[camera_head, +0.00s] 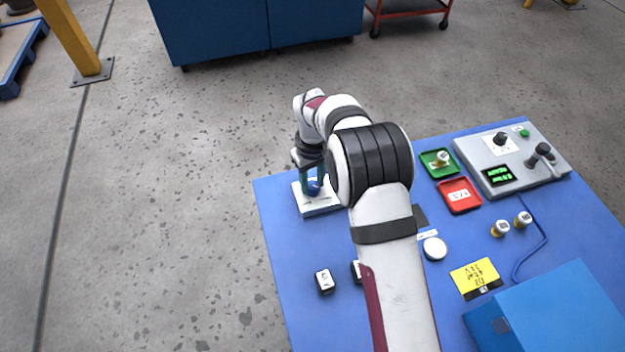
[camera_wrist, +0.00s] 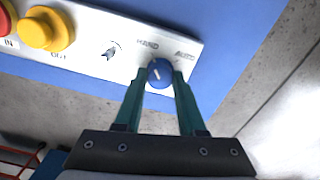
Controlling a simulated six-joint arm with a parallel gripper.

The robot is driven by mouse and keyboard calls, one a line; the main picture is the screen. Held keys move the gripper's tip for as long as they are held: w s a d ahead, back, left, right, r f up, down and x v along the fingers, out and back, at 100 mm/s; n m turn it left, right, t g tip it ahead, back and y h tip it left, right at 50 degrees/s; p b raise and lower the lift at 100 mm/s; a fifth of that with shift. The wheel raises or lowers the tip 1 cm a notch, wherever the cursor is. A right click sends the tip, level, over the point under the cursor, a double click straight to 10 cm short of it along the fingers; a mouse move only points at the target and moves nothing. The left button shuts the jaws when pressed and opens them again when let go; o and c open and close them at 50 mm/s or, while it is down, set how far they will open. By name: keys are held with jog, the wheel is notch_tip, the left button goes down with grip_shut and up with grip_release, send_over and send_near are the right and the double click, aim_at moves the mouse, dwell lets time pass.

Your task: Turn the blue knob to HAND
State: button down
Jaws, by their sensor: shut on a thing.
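The blue knob (camera_wrist: 160,73) sits on a white panel (camera_wrist: 110,35) in the wrist view. Its white mark slants up and to the left, towards the side of the HAND label (camera_wrist: 147,43). The AUTO label (camera_wrist: 185,54) is up and to the right of the knob. My gripper (camera_wrist: 159,79) has one teal finger on each side of the knob and is shut on it. In the head view, the knob (camera_head: 314,188) shows small below my gripper, on the white panel (camera_head: 322,208). My arm hides part of the panel there.
A yellow button (camera_wrist: 40,31) and a red button (camera_wrist: 5,18) stand on the same panel. In the head view, a grey control box (camera_head: 480,165), a green tray (camera_head: 430,168) and a red tray (camera_head: 457,207) lie right of my arm on the blue table (camera_head: 285,240).

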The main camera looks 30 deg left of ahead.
aim_at(313, 184)
jog(key=c, duration=0.5)
grip_release()
notch_tip(313, 184, up, 16)
jog(key=shift+f, duration=0.1)
